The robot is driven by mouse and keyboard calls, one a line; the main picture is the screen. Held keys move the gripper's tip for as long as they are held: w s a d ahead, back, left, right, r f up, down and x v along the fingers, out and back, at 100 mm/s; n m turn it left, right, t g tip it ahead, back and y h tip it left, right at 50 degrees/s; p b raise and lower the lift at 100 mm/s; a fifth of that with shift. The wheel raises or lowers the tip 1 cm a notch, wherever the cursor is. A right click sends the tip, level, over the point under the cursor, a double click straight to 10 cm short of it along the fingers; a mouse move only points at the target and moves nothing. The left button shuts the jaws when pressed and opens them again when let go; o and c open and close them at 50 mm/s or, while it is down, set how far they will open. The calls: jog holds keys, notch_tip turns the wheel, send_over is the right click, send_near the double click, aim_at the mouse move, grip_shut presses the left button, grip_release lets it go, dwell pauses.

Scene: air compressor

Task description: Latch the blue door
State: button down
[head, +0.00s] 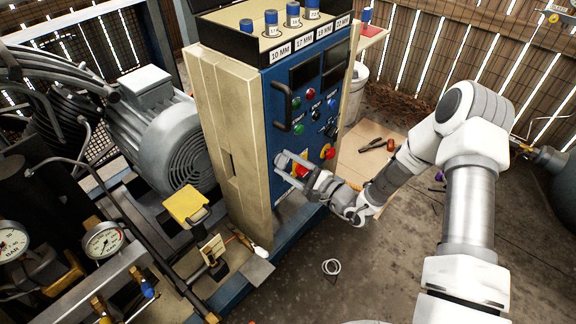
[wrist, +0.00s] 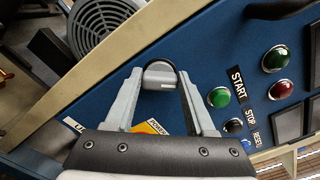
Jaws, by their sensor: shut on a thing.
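The blue door (head: 282,146) is the front panel of the beige cabinet and looks about flush with its frame. It also fills much of the wrist view (wrist: 215,60). My gripper (head: 284,164) is at the door's lower left part. The knob is near the door's left edge. In the head view my fingers hide the knob. Whether the latch is engaged cannot be told.
A black handle (head: 279,106) sticks out from the door above my gripper. Buttons, a red knob (head: 328,152) and a partly covered yellow power label (wrist: 148,128) are close by. A grey motor (head: 180,140) stands left of the cabinet. Open floor lies in front.

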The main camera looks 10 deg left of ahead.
jog(key=n, duration=0.1)
jog(key=n+b, duration=0.1)
jog(key=n, duration=0.1)
jog(key=n+b, duration=0.1)
jog(key=shift+f+n, duration=0.25)
jog(key=shift+n, duration=0.05)
jog(key=shift+n+b, duration=0.95)
jog(key=shift+n, duration=0.85)
jog(key=shift+c, duration=1.2)
grip_release()
jog(key=shift+s, duration=0.1)
jog(key=p+v, duration=0.2)
jog(key=v, duration=1.5)
jog(key=shift+s+p, duration=0.15)
jog(key=shift+p, duration=0.25)
jog(key=shift+d+r, duration=0.1)
jog(key=shift+d, duration=0.05)
